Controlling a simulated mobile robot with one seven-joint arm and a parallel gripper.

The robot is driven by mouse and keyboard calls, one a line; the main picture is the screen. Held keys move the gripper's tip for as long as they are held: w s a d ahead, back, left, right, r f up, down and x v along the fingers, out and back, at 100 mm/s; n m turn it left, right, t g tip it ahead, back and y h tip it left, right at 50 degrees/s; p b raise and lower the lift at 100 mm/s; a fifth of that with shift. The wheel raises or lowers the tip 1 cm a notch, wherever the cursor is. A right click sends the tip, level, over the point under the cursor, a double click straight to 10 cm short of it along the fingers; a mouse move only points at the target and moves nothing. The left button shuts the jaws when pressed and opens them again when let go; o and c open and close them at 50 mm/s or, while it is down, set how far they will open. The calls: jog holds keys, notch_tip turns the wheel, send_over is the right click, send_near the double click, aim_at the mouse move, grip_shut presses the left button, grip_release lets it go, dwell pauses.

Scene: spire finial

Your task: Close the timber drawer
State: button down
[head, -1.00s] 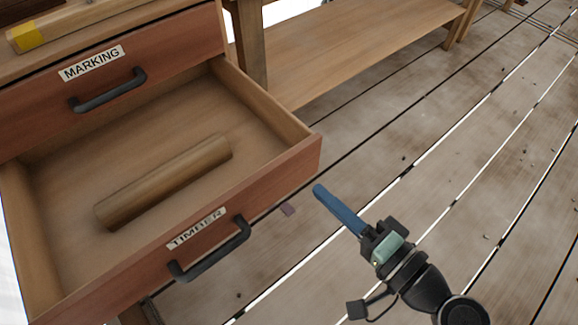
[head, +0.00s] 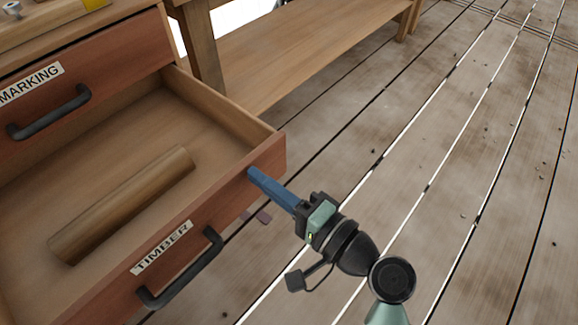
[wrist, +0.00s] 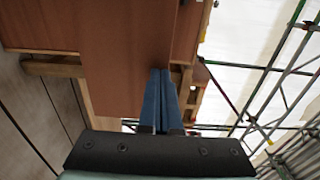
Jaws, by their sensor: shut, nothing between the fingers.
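The timber drawer (head: 215,195) stands pulled open in the head view, with a reddish front, a black bar handle (head: 182,270) and a "TIMBER" label. A round wooden rod (head: 122,205) lies inside it. My gripper (head: 252,174) is shut and empty, its blue fingers pointing at the right end of the drawer front. The fingertips look at or very near that front; I cannot tell if they touch. In the wrist view the shut fingers (wrist: 161,85) reach toward a reddish-brown panel (wrist: 125,60) that fills the upper middle.
The shut marking drawer (head: 90,85) is above, with its own black handle (head: 50,112). A wooden bench with a low shelf (head: 310,45) stands behind. The plank floor (head: 450,150) to the right is mostly clear. Scaffold poles (wrist: 280,90) show in the wrist view.

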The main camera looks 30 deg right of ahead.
jog(key=shift+x, duration=0.9)
jog(key=shift+w, duration=0.1)
